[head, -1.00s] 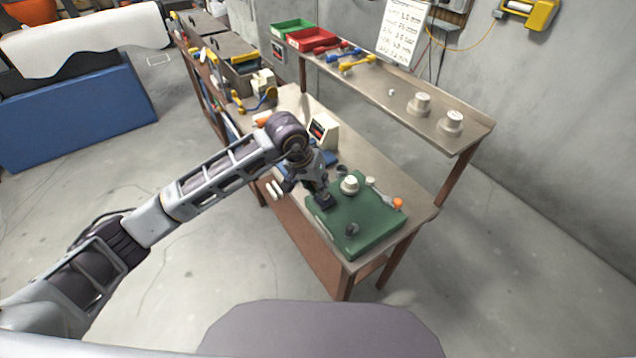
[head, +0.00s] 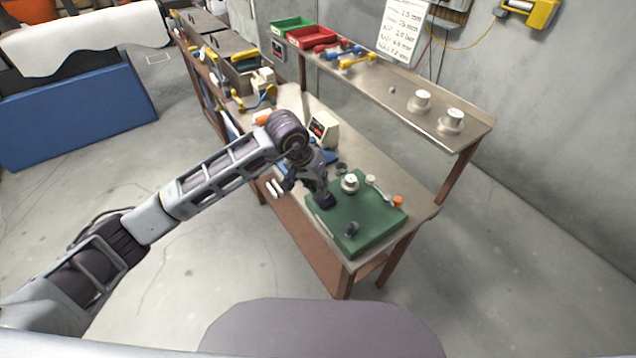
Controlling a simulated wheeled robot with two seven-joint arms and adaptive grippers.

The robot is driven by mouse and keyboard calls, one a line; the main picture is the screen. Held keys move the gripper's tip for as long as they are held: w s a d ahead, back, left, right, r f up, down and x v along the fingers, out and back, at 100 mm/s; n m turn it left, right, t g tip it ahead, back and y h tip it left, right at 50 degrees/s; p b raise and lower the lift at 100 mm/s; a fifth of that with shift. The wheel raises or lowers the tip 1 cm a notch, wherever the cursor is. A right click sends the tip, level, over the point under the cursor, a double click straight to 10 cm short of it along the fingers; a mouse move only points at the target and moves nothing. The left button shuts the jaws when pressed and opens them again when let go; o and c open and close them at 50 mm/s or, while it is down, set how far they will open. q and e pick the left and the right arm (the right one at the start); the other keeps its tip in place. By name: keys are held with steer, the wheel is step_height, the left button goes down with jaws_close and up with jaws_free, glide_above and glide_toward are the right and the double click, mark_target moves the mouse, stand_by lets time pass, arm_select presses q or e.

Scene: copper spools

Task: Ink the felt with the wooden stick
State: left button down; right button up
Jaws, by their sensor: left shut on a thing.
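My left gripper (head: 325,199) is low over the left part of a green mat or board (head: 373,239) on the workbench. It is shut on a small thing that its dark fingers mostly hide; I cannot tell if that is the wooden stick. A pale spool (head: 349,184) stands at the mat's back edge, right of the gripper. A small dark round piece (head: 351,229) sits near the mat's front. A pale thin tool with an orange end (head: 398,201) lies at the mat's right. I cannot make out the felt. My right gripper is not in view.
The bench (head: 422,207) has a raised shelf (head: 440,125) behind it, holding two pale spools (head: 421,101) (head: 451,120). Red (head: 311,37) and green bins (head: 292,24) stand at its far end. A cream box-shaped device (head: 325,128) is close behind my left wrist.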

arm_select(q)
steer(key=shift+f+b, duration=0.5)
steer(key=shift+b, duration=0.05)
stand_by(0.9)
stand_by(0.9)
steer(key=shift+f+b, duration=0.15)
steer(key=shift+b, duration=0.2)
stand_by(0.9)
steer(key=shift+s+f, duration=0.1)
steer(key=shift+s, duration=0.05)
stand_by(2.0)
steer(key=shift+r, duration=0.8)
steer(key=shift+r+p, duration=0.3)
steer(key=shift+r, duration=2.6)
